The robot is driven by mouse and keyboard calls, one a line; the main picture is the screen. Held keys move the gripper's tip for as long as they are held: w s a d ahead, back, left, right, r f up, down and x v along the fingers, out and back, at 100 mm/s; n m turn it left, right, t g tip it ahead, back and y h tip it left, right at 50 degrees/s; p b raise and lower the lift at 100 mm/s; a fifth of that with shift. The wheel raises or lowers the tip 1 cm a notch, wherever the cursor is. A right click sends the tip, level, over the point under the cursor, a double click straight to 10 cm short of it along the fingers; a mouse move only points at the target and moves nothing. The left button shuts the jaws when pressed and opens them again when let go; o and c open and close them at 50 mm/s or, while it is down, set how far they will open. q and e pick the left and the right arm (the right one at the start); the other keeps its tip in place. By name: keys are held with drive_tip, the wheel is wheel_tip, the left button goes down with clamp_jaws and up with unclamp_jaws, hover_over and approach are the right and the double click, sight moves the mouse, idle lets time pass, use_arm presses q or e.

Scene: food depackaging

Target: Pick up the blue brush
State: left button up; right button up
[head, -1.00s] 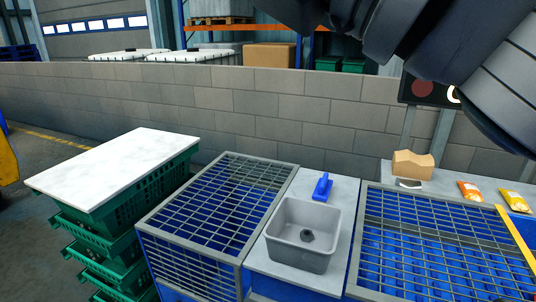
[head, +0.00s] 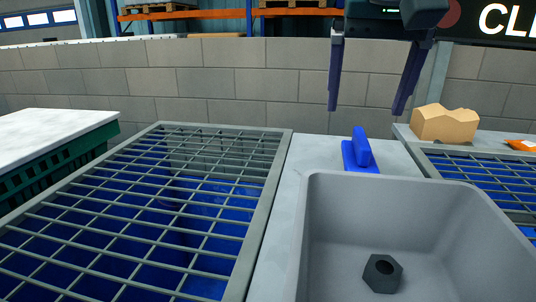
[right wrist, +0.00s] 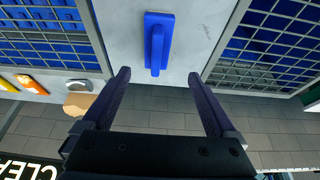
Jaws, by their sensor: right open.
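The blue brush (head: 361,152) lies on the grey counter strip behind the grey bin, its handle upward. In the right wrist view the blue brush (right wrist: 158,42) is beyond the fingertips, roughly centred between them. My right gripper (head: 368,110) is open and empty, its fingers pointing down, above and a little behind the brush. In the right wrist view the right gripper (right wrist: 158,74) shows both fingers wide apart, touching nothing. My left gripper is not in view.
A grey bin (head: 320,230) holding a dark hex nut (head: 382,273) stands in front of the brush. Mesh-covered blue bins (head: 268,190) flank the counter. A cardboard box (head: 444,125) sits to the right. A block wall (head: 220,80) runs behind.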

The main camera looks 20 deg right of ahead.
sight(363, 136)
wheel_tip(363, 136, down, 2)
drive_tip(key=shift+w+d+f, duration=0.1)
drive_tip(key=shift+d+f, duration=0.05)
drive_tip(key=shift+f, duration=0.05)
drive_tip(key=x, duration=0.5)
drive_tip(key=shift+d+f, duration=0.3)
drive_tip(key=shift+d, duration=0.05)
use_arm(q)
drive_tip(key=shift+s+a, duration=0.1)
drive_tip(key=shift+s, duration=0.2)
use_arm(e)
drive_tip(key=shift+c, duration=0.4)
clamp_jaws()
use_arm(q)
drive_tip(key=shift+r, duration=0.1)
